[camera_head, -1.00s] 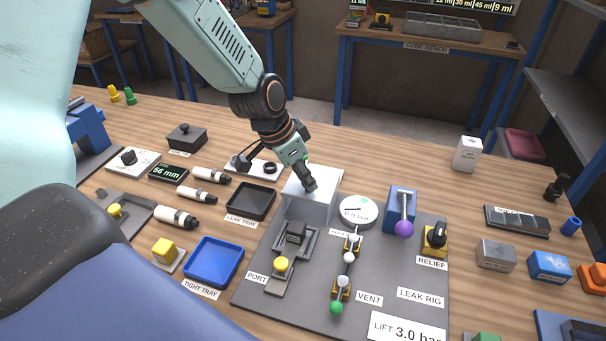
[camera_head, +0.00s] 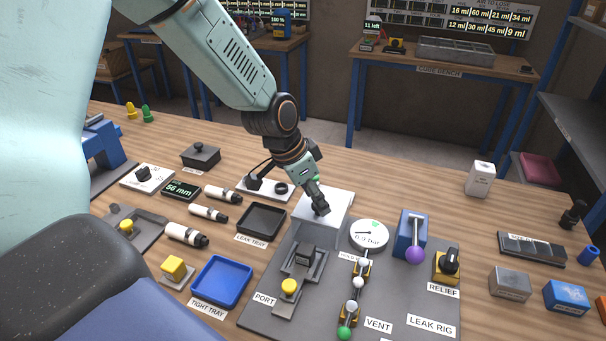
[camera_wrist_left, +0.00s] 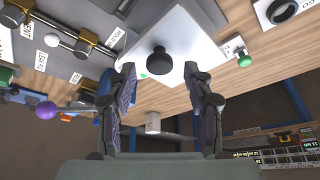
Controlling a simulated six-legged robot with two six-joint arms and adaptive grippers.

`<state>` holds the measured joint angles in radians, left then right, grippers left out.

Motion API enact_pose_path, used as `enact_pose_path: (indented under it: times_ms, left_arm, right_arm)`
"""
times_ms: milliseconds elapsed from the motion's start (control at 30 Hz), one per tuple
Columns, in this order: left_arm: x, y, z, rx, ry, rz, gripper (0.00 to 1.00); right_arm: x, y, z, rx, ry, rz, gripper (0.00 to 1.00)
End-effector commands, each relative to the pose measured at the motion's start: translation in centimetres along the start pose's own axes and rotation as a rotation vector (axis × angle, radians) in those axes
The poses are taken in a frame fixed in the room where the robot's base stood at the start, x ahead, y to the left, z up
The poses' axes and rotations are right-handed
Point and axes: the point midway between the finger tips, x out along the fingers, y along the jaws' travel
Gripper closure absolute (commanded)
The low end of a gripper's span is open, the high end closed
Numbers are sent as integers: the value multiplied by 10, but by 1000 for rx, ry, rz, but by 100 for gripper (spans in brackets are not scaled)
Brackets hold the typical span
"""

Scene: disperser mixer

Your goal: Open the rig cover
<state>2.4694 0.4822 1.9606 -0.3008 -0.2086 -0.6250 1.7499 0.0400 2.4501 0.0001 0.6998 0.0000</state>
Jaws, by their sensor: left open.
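The rig cover (camera_head: 342,203) is a pale box-like lid at the back left of the grey leak rig board (camera_head: 400,318), and it looks closed. In the left wrist view its white top (camera_wrist_left: 190,45) fills the upper middle, with a round black knob (camera_wrist_left: 158,60) on it. My left gripper (camera_head: 318,204) points down at the cover's top. In the left wrist view my left gripper (camera_wrist_left: 160,72) is open, with one finger on each side of the knob in the picture. I cannot tell whether the fingers touch the knob. My right gripper is not in view.
A gauge (camera_head: 369,236) and a blue block with a purple-ended lever (camera_head: 412,235) stand right of the cover. A black leak tray (camera_head: 261,222) lies to its left. Valves with green and white balls (camera_head: 352,308) stand in front.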

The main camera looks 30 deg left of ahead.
Motion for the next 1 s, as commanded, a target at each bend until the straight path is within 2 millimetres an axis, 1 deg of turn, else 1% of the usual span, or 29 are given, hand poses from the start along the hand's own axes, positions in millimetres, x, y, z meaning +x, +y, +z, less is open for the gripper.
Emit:
enact_pose_path:
  times_ms: [167, 500, 633, 800, 1000]
  left_arm:
    - [-19, 0, 0, 1, 3, -2, 48]
    - [-74, 0, 0, -1, 5, -1, 48]
    - [-91, 0, 0, -2, 4, -1, 48]
    - [-105, 1, 1, -1, 1, -1, 48]
    - [-110, 1, 2, -1, -2, -1, 48]
  right_arm:
    - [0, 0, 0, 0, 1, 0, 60]
    - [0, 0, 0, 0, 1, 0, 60]
    - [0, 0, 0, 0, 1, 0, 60]
    - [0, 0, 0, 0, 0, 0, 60]
    - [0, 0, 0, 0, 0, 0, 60]
